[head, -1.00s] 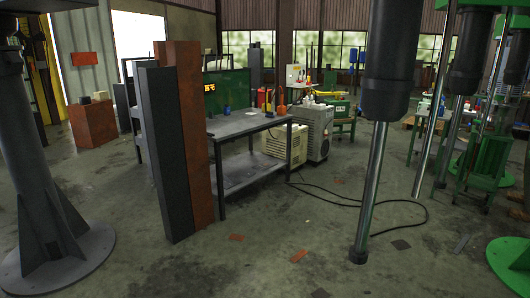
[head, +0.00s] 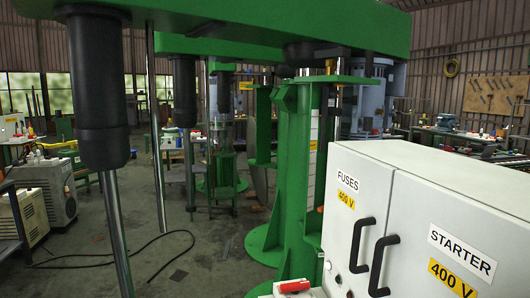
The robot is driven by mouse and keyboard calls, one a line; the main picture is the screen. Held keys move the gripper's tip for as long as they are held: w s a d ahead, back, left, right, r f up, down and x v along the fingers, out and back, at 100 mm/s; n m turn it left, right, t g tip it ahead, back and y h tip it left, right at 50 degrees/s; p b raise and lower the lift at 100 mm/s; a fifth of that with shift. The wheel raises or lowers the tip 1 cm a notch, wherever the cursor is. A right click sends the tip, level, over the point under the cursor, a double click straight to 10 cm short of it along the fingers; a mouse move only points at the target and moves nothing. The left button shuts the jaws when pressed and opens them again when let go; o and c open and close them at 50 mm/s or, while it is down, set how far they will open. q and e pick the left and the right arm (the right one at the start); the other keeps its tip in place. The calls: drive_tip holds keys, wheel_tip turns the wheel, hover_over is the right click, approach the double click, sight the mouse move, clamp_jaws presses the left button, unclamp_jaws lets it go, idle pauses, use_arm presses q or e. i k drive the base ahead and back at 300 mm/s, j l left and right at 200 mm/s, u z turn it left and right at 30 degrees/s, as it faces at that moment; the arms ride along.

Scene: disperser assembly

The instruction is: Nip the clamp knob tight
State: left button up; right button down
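No clamp knob can be made out for certain in the head view. A green disperser stand with a thick upright column (head: 295,170) stands in the middle, under a long green top arm (head: 230,22). A black cylinder (head: 98,90) with a thin steel shaft (head: 116,225) hangs at the left. A small red part (head: 293,286) sits at the bottom edge, in front of the cabinet; what it is cannot be told. Neither of my grippers is in view.
A large pale electrical cabinet (head: 410,180) labelled FUSES and STARTER, with black handles, blocks the right foreground. A grey machine (head: 45,185) stands at the left, with a black cable (head: 165,236) on the floor. Open floor lies between the cable and the column base.

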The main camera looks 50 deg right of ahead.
sight(354, 98)
drive_tip(key=z, duration=2.2)
drive_tip(key=i+j, duration=0.15)
drive_tip(key=j, duration=0.2)
drive_tip(key=i+j+z, duration=0.1)
drive_tip(key=i+j, duration=0.25)
drive_tip(key=j, duration=0.3)
drive_tip(key=i+j, duration=0.15)
drive_tip(key=j, duration=0.2)
drive_tip(key=k+l, duration=0.3)
drive_tip(key=k+l+u, duration=0.1)
drive_tip(key=l, duration=0.3)
drive_tip(key=k+l, duration=0.15)
drive_tip(key=l, duration=0.2)
drive_tip(key=k+l+u, duration=0.15)
drive_tip(key=l, duration=0.25)
drive_tip(key=k+l, duration=0.15)
drive_tip(key=l, duration=0.2)
drive_tip(key=k+l+u, duration=0.15)
drive_tip(key=l, duration=0.2)
drive_tip(key=i+l+u, duration=0.2)
drive_tip(key=l, duration=0.85)
drive_tip(key=l+u, duration=0.25)
drive_tip(key=l, duration=0.85)
drive_tip(key=i+l, duration=0.15)
drive_tip(key=i+l+u, duration=0.1)
drive_tip(key=l, duration=0.3)
drive_tip(key=i+l, duration=0.15)
drive_tip(key=l+u, duration=0.05)
drive_tip(key=l, duration=0.05)
